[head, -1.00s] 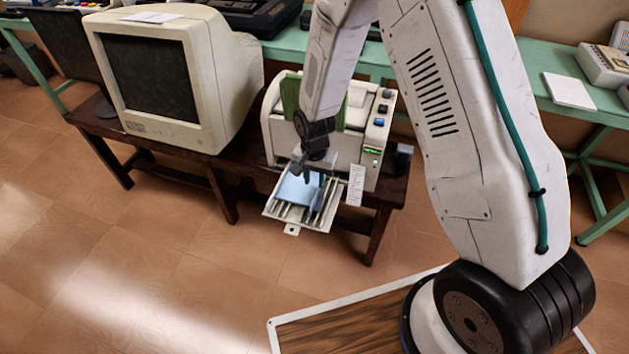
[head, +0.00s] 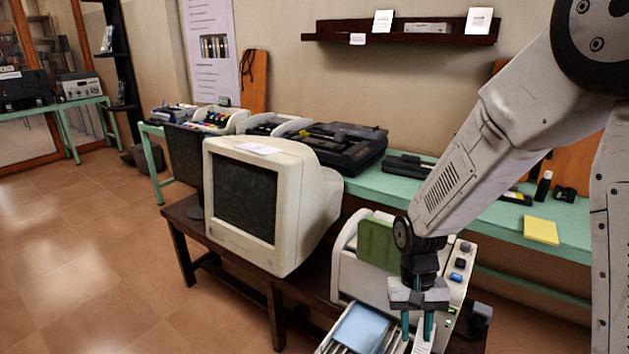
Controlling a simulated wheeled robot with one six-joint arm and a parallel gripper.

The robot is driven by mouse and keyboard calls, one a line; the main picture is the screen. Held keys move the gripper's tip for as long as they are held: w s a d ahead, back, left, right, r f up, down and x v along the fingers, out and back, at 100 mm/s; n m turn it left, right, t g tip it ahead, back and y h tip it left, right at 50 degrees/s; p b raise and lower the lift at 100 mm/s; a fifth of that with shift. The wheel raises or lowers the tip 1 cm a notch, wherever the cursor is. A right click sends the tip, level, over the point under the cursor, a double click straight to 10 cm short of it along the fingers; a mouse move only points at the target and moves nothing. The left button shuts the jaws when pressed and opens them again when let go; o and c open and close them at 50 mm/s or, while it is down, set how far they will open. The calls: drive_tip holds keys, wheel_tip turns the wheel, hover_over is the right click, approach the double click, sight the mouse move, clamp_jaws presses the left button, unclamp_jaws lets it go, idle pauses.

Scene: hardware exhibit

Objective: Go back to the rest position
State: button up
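My gripper (head: 417,325) points down in front of the cream machine (head: 372,275), at its lower right. Its two teal fingers stand apart, with nothing seen held between them. The machine has a green panel (head: 379,242) on top and a row of buttons at its right. A blue sheet (head: 361,330) lies on the machine's front tray, just left of the fingers. The bottom edge of the picture cuts off the tray. I cannot tell how far the fingertips are from the tray.
A large cream monitor (head: 268,203) stands left of the machine on a dark wooden table (head: 262,285). Behind runs a green bench (head: 480,222) with black devices and a yellow pad (head: 541,230). A dark shelf (head: 400,34) hangs on the wall. The floor (head: 90,265) at left is clear.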

drive_tip(key=s+d+r+t, duration=0.2)
drive_tip(key=s+d+r, duration=0.1)
drive_tip(key=s+r, duration=0.6)
drive_tip(key=s+d+r+n+t, duration=0.1)
drive_tip(key=s+d+r+t, duration=0.1)
drive_tip(key=s+r, duration=0.6)
drive_tip(key=shift+s+d+r+n+t+y, duration=0.35)
drive_tip(key=shift+d+r+t, duration=0.1)
drive_tip(key=shift+r, duration=2.6)
